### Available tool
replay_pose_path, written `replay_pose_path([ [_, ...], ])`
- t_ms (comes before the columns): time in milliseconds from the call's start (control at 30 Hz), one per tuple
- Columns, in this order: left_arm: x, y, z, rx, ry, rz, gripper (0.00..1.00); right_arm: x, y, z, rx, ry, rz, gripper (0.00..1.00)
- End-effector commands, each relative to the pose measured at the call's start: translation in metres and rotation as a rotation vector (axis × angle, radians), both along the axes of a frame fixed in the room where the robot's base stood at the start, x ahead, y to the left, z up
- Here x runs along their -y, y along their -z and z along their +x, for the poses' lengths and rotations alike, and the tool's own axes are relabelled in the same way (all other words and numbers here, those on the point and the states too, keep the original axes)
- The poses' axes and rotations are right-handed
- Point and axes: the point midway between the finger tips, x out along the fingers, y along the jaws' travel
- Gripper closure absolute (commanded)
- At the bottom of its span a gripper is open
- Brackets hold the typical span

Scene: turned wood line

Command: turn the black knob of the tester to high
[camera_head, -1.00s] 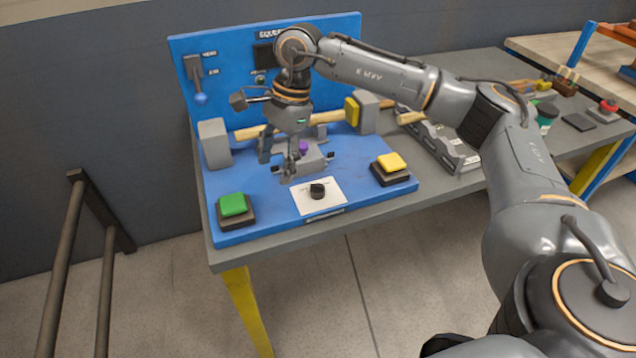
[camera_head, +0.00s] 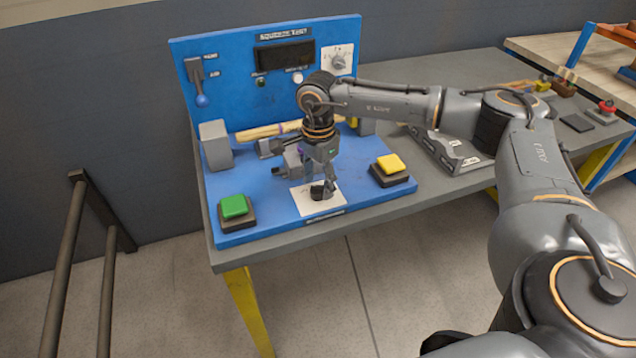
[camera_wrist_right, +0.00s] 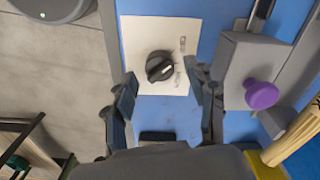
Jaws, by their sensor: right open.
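The tester (camera_head: 275,225) is a blue bench unit with an upright back panel. The black knob (camera_head: 317,193) sits on a white plate (camera_head: 303,203) at its front, partly hidden by my fingers in the head view. In the wrist view the black knob (camera_wrist_right: 158,67) is clear, with a white pointer mark toward the right and small labels beside it, too small to read. My right gripper (camera_head: 324,188) is open and points down over the knob. In the wrist view its fingers (camera_wrist_right: 161,76) stand on either side of the knob, with no clear contact. My left gripper is not seen.
A green button (camera_head: 234,206) is left of the plate and a yellow button (camera_head: 390,164) right. Behind are grey blocks (camera_head: 215,146), a wooden piece (camera_head: 262,131) and a purple knob (camera_wrist_right: 262,95). A blue-ended lever (camera_head: 202,100) and a dial (camera_head: 339,61) are on the back panel.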

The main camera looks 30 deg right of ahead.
Motion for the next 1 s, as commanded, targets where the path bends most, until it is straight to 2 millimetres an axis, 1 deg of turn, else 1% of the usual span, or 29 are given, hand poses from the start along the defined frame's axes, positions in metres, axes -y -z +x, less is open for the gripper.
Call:
replay_pose_path([
  [100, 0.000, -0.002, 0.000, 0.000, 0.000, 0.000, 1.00, 0.000, 0.011, 0.000, -0.001, 0.000, 0.000, 0.44],
  [200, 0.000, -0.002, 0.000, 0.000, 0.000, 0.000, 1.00, 0.000, 0.014, 0.000, -0.001, 0.000, -0.001, 0.44],
  [467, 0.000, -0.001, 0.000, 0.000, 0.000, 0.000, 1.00, 0.000, 0.015, 0.000, 0.000, 0.000, 0.000, 0.44],
  [500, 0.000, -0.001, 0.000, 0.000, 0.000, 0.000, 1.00, 0.000, 0.015, 0.000, 0.000, 0.000, 0.000, 0.53],
  [567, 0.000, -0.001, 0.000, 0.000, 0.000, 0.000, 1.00, 0.000, 0.015, 0.000, 0.000, 0.000, 0.000, 0.65],
  [600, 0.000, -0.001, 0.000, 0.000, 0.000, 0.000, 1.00, 0.000, 0.015, 0.000, 0.000, -0.001, 0.000, 0.73],
  [667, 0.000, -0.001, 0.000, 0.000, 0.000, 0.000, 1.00, 0.000, 0.015, 0.000, 0.000, 0.000, 0.000, 0.85],
  [700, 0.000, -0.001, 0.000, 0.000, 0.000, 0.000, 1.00, 0.000, 0.015, 0.000, 0.000, -0.001, 0.000, 0.93],
  [733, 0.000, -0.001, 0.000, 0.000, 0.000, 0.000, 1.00, 0.000, 0.015, 0.000, 0.000, -0.001, 0.000, 0.99],
  [1000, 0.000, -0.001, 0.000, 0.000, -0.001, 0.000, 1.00, 0.000, 0.015, 0.000, -0.001, 0.020, 0.000, 0.99],
])
